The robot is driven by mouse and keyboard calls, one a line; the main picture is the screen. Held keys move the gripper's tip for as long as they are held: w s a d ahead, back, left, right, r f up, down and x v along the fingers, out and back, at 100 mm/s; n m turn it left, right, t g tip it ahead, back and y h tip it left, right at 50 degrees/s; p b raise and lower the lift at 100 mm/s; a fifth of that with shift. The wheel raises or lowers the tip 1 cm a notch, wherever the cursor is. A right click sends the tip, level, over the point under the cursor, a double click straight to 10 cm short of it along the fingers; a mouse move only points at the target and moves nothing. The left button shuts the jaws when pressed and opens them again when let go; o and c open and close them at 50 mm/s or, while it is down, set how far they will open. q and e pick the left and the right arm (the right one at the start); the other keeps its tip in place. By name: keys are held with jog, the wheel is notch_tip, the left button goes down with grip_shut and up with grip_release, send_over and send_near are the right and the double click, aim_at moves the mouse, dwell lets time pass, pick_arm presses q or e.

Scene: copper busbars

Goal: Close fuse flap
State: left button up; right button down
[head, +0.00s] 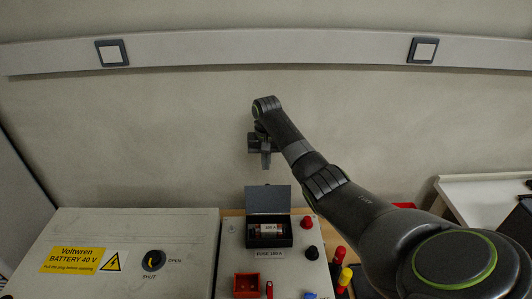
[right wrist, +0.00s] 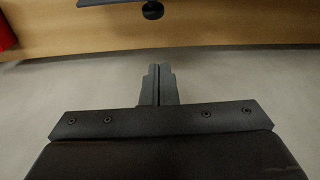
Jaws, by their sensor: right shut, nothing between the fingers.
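The fuse flap (head: 268,199) is a dark grey lid standing open and upright at the back of the fuse box. The fuse box (head: 285,241) is dark and sits on the light panel, with a red and white fuse (head: 268,231) inside it. My right gripper (head: 266,164) is shut and empty, in the air above and behind the flap, apart from it. In the right wrist view its shut fingers (right wrist: 158,85) point toward the wooden bench edge. A dark plate edge, perhaps the flap, shows at the top of that view. My left gripper is not in view.
The battery box (head: 190,225) with a yellow label and a black knob (head: 153,261) stands at the left. Red (head: 306,222) and black (head: 311,252) terminals are right of the fuse box. A red socket block (head: 246,284) is in front. The wall behind is clear below the rail (head: 270,50).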

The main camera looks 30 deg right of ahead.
aim_at(268, 198)
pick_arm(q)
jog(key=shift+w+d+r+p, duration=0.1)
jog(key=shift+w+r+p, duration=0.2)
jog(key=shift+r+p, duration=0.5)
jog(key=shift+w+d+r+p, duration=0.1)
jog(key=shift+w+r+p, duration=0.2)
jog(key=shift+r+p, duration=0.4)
pick_arm(e)
jog(key=shift+s+a+f, duration=0.45)
jog(key=shift+s+f, duration=0.3)
jog(key=shift+f, duration=0.1)
jog(key=shift+s+a+f, duration=0.4)
jog(key=shift+s+f, duration=0.35)
jog(key=shift+f, duration=0.05)
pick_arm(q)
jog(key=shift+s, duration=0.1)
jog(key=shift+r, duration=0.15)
